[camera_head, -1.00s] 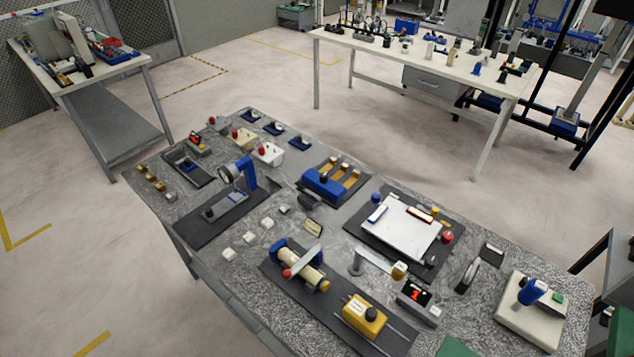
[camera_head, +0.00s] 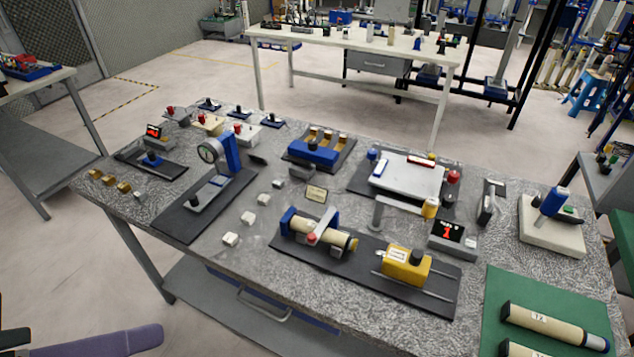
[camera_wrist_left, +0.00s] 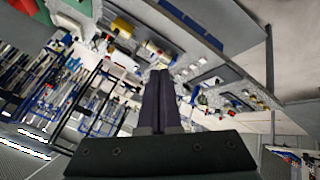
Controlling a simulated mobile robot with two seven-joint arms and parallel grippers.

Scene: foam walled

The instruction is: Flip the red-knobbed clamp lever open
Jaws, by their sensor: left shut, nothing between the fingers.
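The clamp lever, a pale bar with a red knob (camera_head: 312,238), stands at a blue-ended fixture (camera_head: 288,218) that holds a tan cylinder (camera_head: 345,241), near the table's front edge in the head view. The bar slants across the cylinder. My left gripper (camera_head: 152,336) is at the bottom left of the head view, in front of the table and well away from the lever. In the left wrist view its two dark fingers (camera_wrist_left: 161,78) are pressed together with nothing between them. I cannot pick out the lever surely in that view. My right gripper is not in view.
A yellow block (camera_head: 405,267) sits right of the lever on the same dark plate. A gauge stand (camera_head: 227,160) stands to the left. A lit display box (camera_head: 452,238) and white-topped fixture (camera_head: 410,178) stand behind to the right. Open floor lies left of the table (camera_head: 170,250).

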